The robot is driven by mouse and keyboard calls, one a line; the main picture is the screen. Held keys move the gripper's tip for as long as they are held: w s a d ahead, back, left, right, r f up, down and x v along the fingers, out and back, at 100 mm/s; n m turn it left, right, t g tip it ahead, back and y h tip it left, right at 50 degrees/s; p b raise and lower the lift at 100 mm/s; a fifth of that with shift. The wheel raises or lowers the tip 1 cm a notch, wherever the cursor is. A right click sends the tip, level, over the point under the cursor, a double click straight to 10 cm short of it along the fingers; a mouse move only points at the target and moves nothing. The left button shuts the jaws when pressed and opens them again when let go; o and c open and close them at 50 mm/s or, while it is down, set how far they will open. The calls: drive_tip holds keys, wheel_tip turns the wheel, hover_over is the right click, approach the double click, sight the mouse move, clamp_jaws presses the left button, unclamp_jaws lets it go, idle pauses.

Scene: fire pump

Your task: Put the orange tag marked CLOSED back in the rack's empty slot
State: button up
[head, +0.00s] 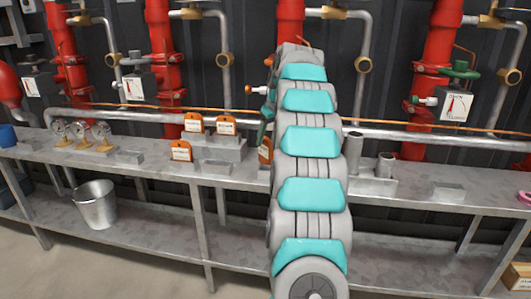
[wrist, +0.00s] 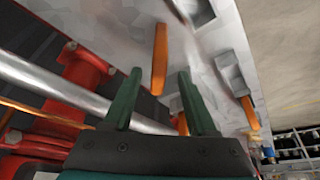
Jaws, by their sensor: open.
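In the head view, a grey stepped rack (head: 222,148) on the bench holds orange tags with white labels: two on the upper step (head: 193,122) (head: 226,125) and one lower at the left (head: 181,151). Another orange tag (head: 265,150) stands right of the rack, partly hidden by my arm. The labels are too small to read. In the wrist view, my gripper (wrist: 158,76) is open, its dark green fingers on either side of an orange tag (wrist: 159,60) seen edge-on. I cannot tell whether they touch it. The rack's empty slot is not clearly visible.
The grey bench (head: 420,190) carries gauges (head: 82,135) at the left and a metal holder with cylinders (head: 373,180) at the right. Red pipes and a long horizontal pipe (head: 430,139) run behind. A bucket (head: 97,204) stands on the lower shelf.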

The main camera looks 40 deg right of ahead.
sight(265, 151)
drive_tip(key=x, duration=0.4)
drive_tip(key=shift+d, duration=0.15)
drive_tip(key=shift+r, duration=0.1)
drive_tip(key=shift+c, duration=0.2)
clamp_jaws()
